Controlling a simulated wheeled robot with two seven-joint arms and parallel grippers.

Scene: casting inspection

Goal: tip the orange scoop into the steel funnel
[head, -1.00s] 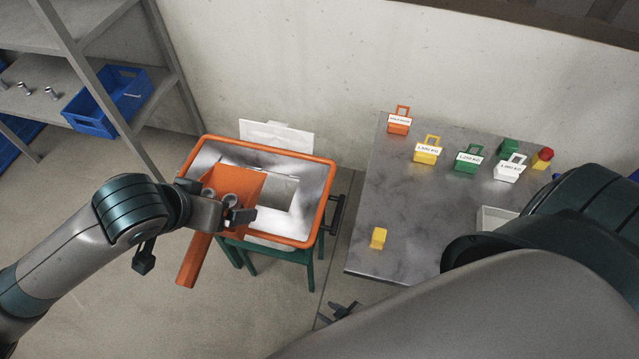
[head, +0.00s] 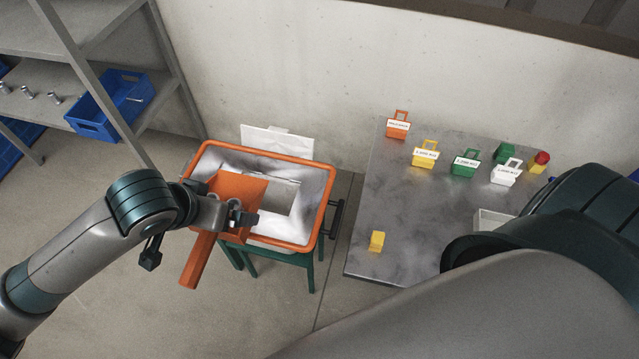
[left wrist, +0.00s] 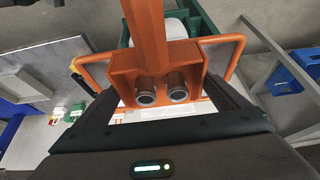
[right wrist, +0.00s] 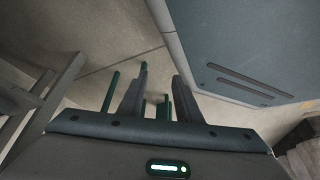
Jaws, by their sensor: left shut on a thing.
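My left gripper (head: 238,213) is shut on the orange scoop (head: 238,187) and holds it above the left part of the steel funnel (head: 312,183). The scoop's long handle (head: 200,258) points down toward the front. In the left wrist view the scoop (left wrist: 124,66) holds two grey metal cylinders (left wrist: 146,98), side by side at its open end. The funnel is a wide steel pan with an orange rim and a pale rectangular opening. My right gripper (right wrist: 158,95) shows in the right wrist view with its fingers apart and nothing between them.
A grey table (head: 400,215) to the right carries orange, yellow, green and white labelled blocks, a red-topped yellow piece, a white tray (head: 490,222) and a yellow block (head: 377,241). Shelves with a blue bin (head: 105,108) stand at left. The funnel sits on a green stand (head: 312,270).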

